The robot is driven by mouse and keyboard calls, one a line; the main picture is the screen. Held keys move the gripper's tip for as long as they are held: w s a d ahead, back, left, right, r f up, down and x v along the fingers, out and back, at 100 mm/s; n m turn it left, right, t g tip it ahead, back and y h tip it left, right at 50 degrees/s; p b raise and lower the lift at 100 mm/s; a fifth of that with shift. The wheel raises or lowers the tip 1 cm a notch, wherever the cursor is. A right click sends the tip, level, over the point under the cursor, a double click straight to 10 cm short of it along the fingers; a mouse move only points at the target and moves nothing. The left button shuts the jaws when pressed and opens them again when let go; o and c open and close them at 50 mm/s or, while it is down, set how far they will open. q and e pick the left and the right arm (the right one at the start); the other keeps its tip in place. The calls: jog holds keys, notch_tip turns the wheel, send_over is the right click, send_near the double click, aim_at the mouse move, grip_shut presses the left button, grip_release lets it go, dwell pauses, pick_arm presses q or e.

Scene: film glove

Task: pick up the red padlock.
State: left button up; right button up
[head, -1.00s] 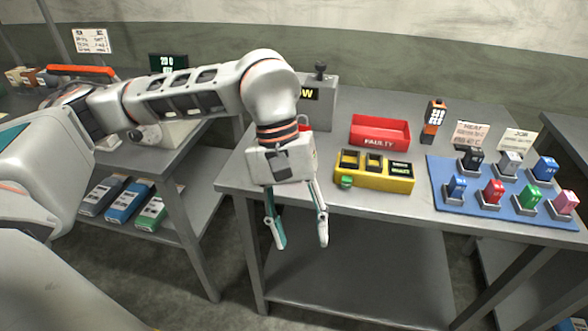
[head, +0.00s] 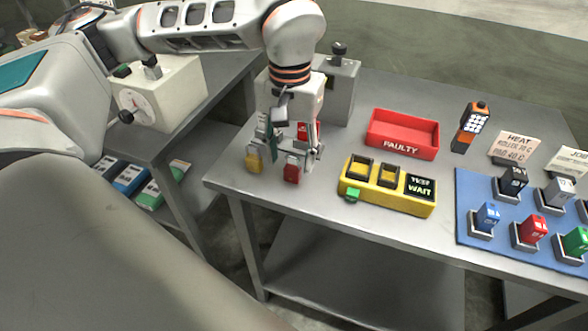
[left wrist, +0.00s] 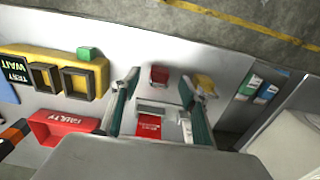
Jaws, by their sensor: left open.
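The red padlock (head: 292,171) is near the front left corner of the grey table, with a yellow padlock (head: 254,163) to its left. My left gripper (head: 293,150) is open and points down over this corner, partly hiding both padlocks. In the left wrist view the red padlock (left wrist: 159,75) shows between the tips of my open left gripper (left wrist: 160,82), with nothing held. The yellow padlock (left wrist: 205,83) appears close beside the right finger there. I cannot tell whether that finger touches it. My right gripper is not in view.
A red FAULTY tray (head: 402,150) and a yellow tester (head: 390,203) stand to the right. A grey box (head: 340,92) is behind my gripper, and a red label (left wrist: 150,125) shows between its fingers. A blue mat (head: 468,200) holds several coloured blocks.

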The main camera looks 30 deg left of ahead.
aim_at(292, 167)
pick_arm(q)
jog(key=f, duration=0.3)
jog(key=w+f, duration=0.1)
jog(key=f, duration=0.1)
jog(key=shift+a, duration=0.1)
jog(key=c, duration=1.2)
jog(key=shift+c, duration=0.2)
